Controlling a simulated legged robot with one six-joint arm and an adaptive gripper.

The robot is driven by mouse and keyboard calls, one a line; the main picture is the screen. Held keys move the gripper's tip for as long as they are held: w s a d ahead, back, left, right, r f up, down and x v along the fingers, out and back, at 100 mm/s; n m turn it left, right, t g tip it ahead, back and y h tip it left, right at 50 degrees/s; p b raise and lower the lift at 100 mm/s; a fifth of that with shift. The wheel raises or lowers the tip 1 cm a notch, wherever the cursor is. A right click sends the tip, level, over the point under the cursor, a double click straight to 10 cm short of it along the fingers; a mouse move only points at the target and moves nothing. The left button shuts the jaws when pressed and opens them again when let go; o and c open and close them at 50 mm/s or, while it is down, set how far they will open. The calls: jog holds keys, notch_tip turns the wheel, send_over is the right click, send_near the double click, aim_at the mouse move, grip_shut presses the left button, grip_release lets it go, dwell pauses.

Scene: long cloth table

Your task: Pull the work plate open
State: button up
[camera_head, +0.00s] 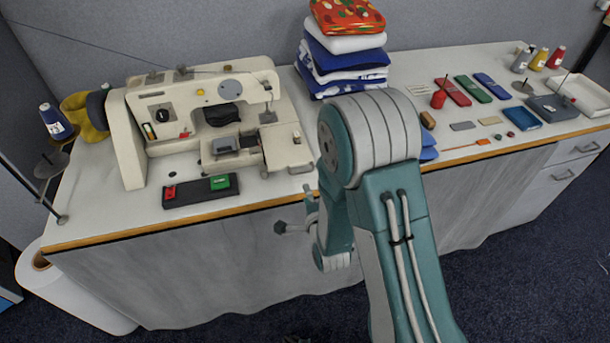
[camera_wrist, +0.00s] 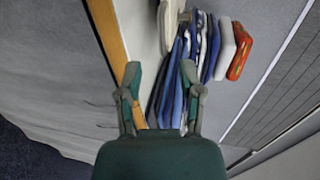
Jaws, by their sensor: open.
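The cream sewing machine (camera_head: 205,115) stands on the left part of the long table. Its pale work plate (camera_head: 287,147) appears to be the flat piece at the right end of the machine's bed, near the table's front edge. My gripper (camera_head: 296,210) is in front of the table edge, just below and apart from that plate. In the wrist view my gripper (camera_wrist: 160,82) has its two fingers spread with nothing between them. The wrist view does not clearly show the machine or plate. My arm hides part of the table to the right of the plate.
A stack of folded cloths (camera_head: 342,55) stands right of the machine; the folded cloths (camera_wrist: 200,50) also fill the wrist view's middle. A black switch box (camera_head: 200,190) with red and green buttons lies in front of the machine. Thread spools (camera_head: 540,58) and small items occupy the right end.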

aim_at(297, 173)
jog(key=x, duration=0.9)
jog(key=shift+w, duration=0.2)
jog(key=shift+w+a+f, duration=0.15)
jog(key=shift+w+a, duration=0.2)
jog(key=shift+w, duration=0.3)
grip_shut()
